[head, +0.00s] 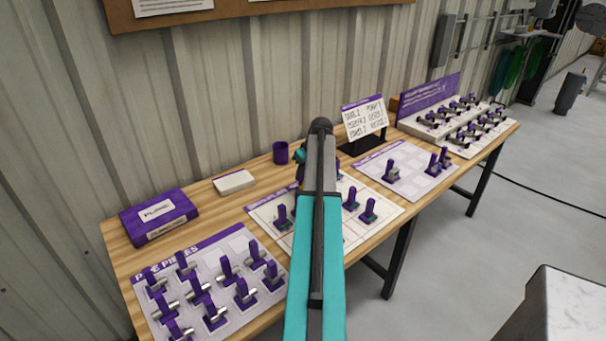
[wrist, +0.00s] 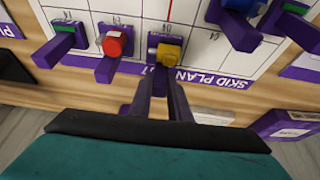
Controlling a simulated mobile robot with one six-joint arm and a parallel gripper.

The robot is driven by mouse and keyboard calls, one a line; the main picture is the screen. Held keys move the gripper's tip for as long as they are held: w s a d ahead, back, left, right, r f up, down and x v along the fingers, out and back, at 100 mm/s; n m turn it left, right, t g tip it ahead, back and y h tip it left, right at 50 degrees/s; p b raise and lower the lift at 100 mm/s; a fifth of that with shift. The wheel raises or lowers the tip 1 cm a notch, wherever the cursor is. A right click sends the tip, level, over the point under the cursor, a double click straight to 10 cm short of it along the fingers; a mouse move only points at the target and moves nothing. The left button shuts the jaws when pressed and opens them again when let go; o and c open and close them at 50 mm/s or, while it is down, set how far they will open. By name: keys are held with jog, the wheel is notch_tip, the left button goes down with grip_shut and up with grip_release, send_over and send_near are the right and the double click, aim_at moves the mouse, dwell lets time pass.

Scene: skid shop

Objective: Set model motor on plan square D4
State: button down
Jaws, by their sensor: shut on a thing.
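The model motor (wrist: 168,50), a small yellow block on a purple handle, is between the fingers of my gripper (wrist: 163,103). My gripper is shut on its handle. In the wrist view the motor is over the near edge row of the white skid plan (wrist: 225,67). The small square label beside it is too small to read surely, and I cannot tell whether its base touches the board. The skid plan also shows in the head view (head: 385,213), where my arm covers its middle and hides the gripper and motor.
A red-topped piece (wrist: 115,43) stands close beside the motor; a green-topped piece (wrist: 65,40) is farther left, a blue-topped one (wrist: 238,20) to the right. A pipe-pieces board (head: 150,318), a purple box (head: 158,215) and a mostly bare board (head: 415,165) share the bench.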

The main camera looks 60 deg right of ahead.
jog(key=shift+f+b, duration=0.3)
jog(key=shift+f, duration=0.35)
dwell(0.6)
jog(key=c, duration=1.6)
grip_release()
jog(key=shift+o, duration=0.2)
jog(key=shift+r+p, duration=0.35)
jog(key=shift+r, duration=0.4)
jog(key=shift+r+p, duration=1.55)
jog(key=shift+r, duration=1.85)
